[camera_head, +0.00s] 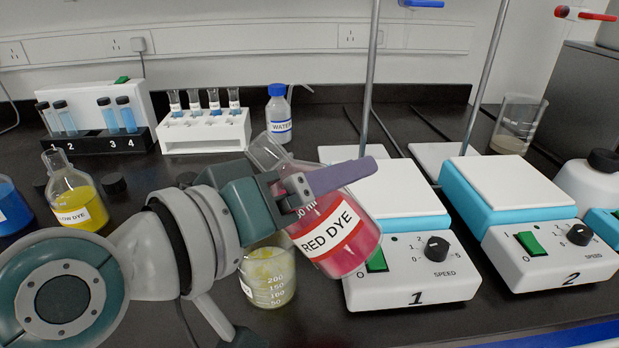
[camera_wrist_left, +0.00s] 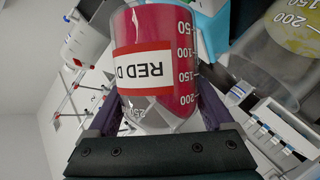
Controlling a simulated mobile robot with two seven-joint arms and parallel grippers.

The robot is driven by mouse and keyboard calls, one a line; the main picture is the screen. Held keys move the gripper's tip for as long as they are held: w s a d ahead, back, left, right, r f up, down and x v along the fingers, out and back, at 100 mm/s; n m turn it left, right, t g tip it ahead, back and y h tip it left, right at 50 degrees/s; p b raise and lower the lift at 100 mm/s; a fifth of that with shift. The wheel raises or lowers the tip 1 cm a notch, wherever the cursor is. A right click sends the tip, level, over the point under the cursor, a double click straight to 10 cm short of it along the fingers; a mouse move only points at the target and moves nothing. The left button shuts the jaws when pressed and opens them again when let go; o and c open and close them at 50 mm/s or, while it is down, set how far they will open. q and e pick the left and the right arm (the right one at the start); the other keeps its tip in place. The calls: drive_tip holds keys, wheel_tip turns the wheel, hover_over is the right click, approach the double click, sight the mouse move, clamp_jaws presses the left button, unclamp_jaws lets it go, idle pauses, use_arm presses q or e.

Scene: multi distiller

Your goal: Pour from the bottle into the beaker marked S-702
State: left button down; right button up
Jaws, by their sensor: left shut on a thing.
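My left gripper (camera_head: 345,178) is shut on the red dye bottle (camera_head: 335,232), a flask with red liquid and a "RED DYE" label. The bottle is held off the counter, tilted, with its open neck up and to the left. It also fills the middle of the left wrist view (camera_wrist_left: 155,60) between the fingers. Below and left of it stands a beaker (camera_head: 268,278) with yellow content and a small white label I cannot read. This beaker's upper part is partly hidden by my gripper. Another beaker (camera_head: 517,125) stands at the back right; no marking is readable.
Two stirrers with white plates (camera_head: 412,280) (camera_head: 545,255) fill the right side, with upright metal rods behind. A yellow dye flask (camera_head: 75,200) and blue flask (camera_head: 8,208) stand left. Tube racks (camera_head: 100,138) (camera_head: 205,135) and a water bottle (camera_head: 279,115) are at the back.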

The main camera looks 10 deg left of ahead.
use_arm(q)
drive_tip(key=shift+d+f+n+h+b, duration=0.1)
drive_tip(key=shift+d+n+h+b, duration=0.25)
drive_tip(key=shift+n+b, duration=0.65)
idle(1.6)
drive_tip(key=shift+d+r+n+t+h+b, duration=0.1)
drive_tip(key=shift+r+n+t+h+b, duration=0.25)
drive_tip(key=shift+b, duration=0.65)
idle(1.5)
drive_tip(key=shift+s+d+f+n+h+b, duration=0.15)
drive_tip(key=shift+n+h+b, duration=0.15)
drive_tip(key=shift+n+b, duration=0.85)
idle(1.8)
